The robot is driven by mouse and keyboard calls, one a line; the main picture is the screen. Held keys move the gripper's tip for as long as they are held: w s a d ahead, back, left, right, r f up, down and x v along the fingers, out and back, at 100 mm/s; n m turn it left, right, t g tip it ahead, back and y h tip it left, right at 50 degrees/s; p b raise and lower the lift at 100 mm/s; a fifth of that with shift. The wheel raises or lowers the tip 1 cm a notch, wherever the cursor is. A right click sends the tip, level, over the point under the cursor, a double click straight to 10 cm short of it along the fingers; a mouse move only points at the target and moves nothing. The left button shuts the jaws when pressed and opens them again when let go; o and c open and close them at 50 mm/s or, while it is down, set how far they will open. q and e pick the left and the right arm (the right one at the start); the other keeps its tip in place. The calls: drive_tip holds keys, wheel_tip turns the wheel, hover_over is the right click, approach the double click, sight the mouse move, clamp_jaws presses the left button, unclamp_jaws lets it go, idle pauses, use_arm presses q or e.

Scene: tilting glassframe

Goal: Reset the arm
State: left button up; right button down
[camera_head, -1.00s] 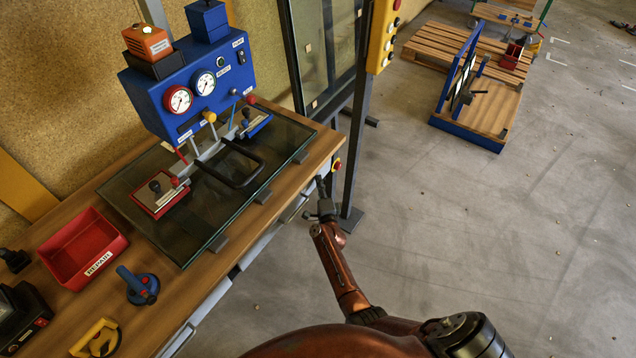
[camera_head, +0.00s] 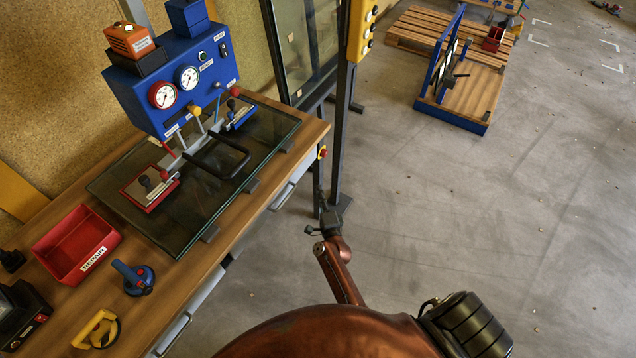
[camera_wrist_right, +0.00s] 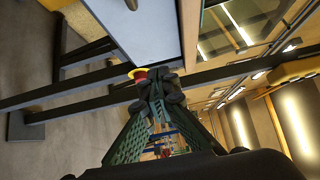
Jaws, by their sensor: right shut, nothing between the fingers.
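My right arm reaches up from the bottom middle of the head view, over the floor beside the bench. Its right gripper (camera_head: 320,200) is small and dark there, in front of the dark post. In the right wrist view the gripper (camera_wrist_right: 155,84) has its fingers together with nothing held. A red and yellow button (camera_wrist_right: 138,74) on the bench side shows just behind the fingertips; I cannot tell the gap. My left gripper is not in view.
The wooden bench (camera_head: 205,275) carries a glass pane (camera_head: 188,222), a blue gauge box (camera_head: 140,95), a red bin (camera_head: 62,240) and a blue suction cup (camera_head: 138,280). A dark post (camera_head: 341,140) stands beside the bench.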

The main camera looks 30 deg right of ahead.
drive_tip(key=shift+s+a, duration=0.1)
drive_tip(key=shift+s, duration=0.25)
drive_tip(key=s+a+f+n+g+y, duration=0.35)
drive_tip(key=s+f+n, duration=0.35)
drive_tip(key=s+f, duration=0.8)
drive_tip(key=s+a+f+n+g+y, duration=0.2)
drive_tip(key=s+f+n+g, duration=0.4)
drive_tip(key=s+f, duration=0.95)
drive_tip(key=s+d+f+n+g, duration=0.1)
drive_tip(key=s+f, duration=0.4)
drive_tip(key=s, duration=0.6)
drive_tip(key=s+d+f+n+g, duration=0.1)
drive_tip(key=s+f+n+g, duration=0.3)
drive_tip(key=s, duration=0.7)
drive_tip(key=s+d+f+n+g, duration=0.1)
drive_tip(key=s+f+n, duration=0.3)
drive_tip(key=s, duration=0.7)
wheel_tip(320, 180, down, 2)
drive_tip(key=shift+s+d+f+n+g+h, duration=0.1)
drive_tip(key=shift+s+d+n+g+h, duration=0.25)
drive_tip(key=shift+g, duration=0.4)
drive_tip(key=c, duration=2.7)
unclamp_jaws()
